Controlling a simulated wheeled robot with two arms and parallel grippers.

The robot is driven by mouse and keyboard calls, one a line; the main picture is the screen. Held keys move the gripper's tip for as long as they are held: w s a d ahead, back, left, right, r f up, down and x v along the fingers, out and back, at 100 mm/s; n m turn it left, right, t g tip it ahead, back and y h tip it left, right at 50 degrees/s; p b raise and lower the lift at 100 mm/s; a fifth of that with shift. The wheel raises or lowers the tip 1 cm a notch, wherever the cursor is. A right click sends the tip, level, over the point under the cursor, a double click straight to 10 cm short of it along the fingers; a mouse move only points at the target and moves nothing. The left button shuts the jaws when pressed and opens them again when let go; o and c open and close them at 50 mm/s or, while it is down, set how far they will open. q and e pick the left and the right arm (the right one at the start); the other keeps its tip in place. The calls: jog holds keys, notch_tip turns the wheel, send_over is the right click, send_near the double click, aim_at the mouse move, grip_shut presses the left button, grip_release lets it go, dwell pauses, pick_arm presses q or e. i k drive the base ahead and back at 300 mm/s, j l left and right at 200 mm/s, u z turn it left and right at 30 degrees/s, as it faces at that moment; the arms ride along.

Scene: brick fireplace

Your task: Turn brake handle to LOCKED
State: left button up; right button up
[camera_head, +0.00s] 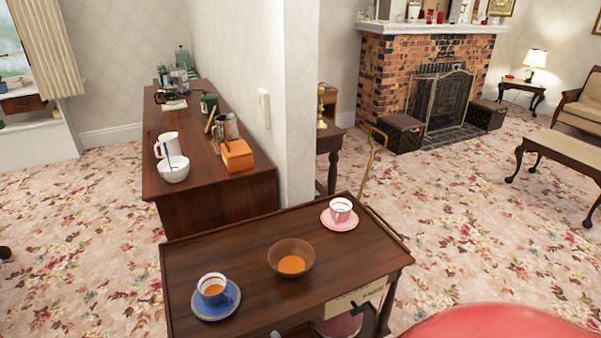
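A dark wooden tea trolley (240,240) stands at the bottom centre of the head view. A cream label plate (354,298) is on its near right side; its writing is too small to read. Below the plate, a dark part shows partly at the picture's bottom edge; I cannot tell whether it is the brake handle or how it is set. A thin brass rod (372,165) with a bent top rises at the trolley's far right corner. Neither of my grippers is in view.
On the trolley stand a blue cup on a saucer (231,304), a brown bowl (291,262) and a pink cup on a saucer (353,220). A wall end and a laden sideboard (215,200) stand close behind. A large red rounded shape (490,322) fills the bottom right.

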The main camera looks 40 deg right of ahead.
aim_at(358, 310)
jog(key=z, duration=1.25)
